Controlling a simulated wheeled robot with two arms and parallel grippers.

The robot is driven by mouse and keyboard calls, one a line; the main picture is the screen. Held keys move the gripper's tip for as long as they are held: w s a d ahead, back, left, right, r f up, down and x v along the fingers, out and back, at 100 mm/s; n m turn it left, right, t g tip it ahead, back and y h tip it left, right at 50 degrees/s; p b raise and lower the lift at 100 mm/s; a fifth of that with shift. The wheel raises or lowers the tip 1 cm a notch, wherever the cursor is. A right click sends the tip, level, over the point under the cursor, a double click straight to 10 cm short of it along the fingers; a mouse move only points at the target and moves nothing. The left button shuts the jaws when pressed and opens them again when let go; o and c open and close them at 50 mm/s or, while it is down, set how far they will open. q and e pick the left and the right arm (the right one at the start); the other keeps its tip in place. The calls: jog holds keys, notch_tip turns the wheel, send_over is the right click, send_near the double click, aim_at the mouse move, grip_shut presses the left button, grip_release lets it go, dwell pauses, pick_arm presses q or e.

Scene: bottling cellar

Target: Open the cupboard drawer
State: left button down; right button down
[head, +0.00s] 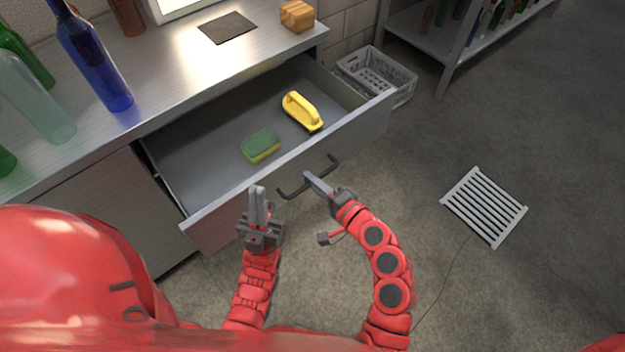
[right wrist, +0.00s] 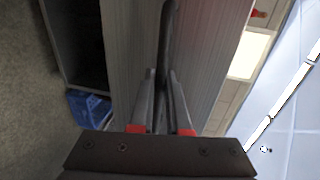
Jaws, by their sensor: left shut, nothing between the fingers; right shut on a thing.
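The cupboard drawer (head: 218,218) is pulled well out of the metal cupboard (head: 120,200) in the head view. A green and yellow sponge (head: 261,147) and a yellow-handled brush (head: 302,111) lie inside it. The dark bar handle (head: 292,191) is on the drawer front. My right gripper (head: 312,180) is shut on the handle near its middle. In the right wrist view the handle (right wrist: 166,45) runs between the two fingers (right wrist: 162,100). My left gripper (head: 257,192) is shut and empty, pointing up in front of the drawer, left of the handle.
Blue, green and clear bottles (head: 92,60) stand on the worktop at the left. A wooden block (head: 297,15) and a dark mat (head: 228,27) lie further right. A grey crate (head: 375,72) stands beyond the drawer. A white grate (head: 484,206) lies on the otherwise open floor at right.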

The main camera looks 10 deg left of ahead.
jog(key=c, duration=0.9)
grip_release()
jog(key=shift+p+v, duration=0.7)
jog(key=shift+v, duration=7.95)
jog(key=shift+f, duration=0.1)
